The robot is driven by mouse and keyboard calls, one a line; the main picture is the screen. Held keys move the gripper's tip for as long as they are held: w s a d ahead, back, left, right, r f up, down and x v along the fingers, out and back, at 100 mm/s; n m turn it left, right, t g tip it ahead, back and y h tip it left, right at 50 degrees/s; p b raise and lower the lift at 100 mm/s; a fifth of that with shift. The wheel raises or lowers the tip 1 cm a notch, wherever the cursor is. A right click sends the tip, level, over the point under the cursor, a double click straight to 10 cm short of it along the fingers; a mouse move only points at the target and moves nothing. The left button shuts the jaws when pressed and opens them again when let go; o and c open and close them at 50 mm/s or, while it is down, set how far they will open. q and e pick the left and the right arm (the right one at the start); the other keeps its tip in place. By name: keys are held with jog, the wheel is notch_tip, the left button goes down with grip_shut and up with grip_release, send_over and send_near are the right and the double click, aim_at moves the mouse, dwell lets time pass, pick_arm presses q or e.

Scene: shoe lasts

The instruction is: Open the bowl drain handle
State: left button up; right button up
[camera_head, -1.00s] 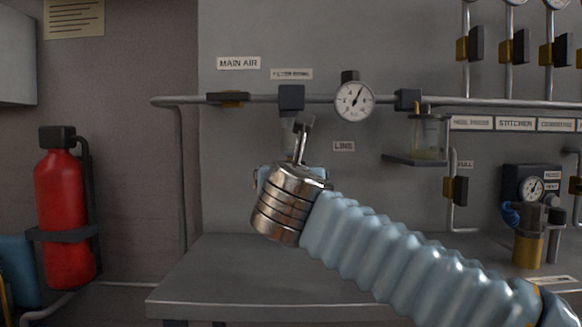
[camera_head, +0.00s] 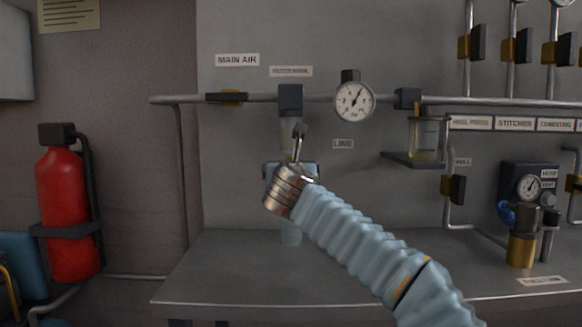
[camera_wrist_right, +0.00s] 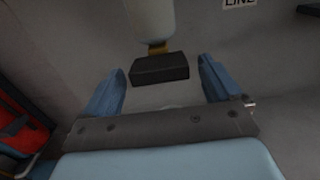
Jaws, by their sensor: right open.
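The filter bowl (camera_head: 291,132) hangs under a dark block on the MAIN AIR pipe. Its lower part is hidden behind my right gripper in the head view. In the right wrist view, the pale bowl (camera_wrist_right: 151,20) is at the top, with a short brass stem and the black drain handle (camera_wrist_right: 160,69) below it. My right gripper (camera_wrist_right: 162,75) is open and empty, with one blue finger on each side of the handle. I cannot tell how deep the handle sits between the fingers. In the head view my right gripper (camera_head: 300,145) is just below the bowl. My left gripper is not in view.
A round gauge (camera_head: 354,101) and a small lubricator bowl (camera_head: 424,139) on the pipe are to the right. A grey bench (camera_head: 220,275) is below. A red extinguisher (camera_head: 64,215) is at the left. The wall below the pipe is mostly clear.

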jog(key=c, duration=1.1)
jog(key=shift+o, duration=0.2)
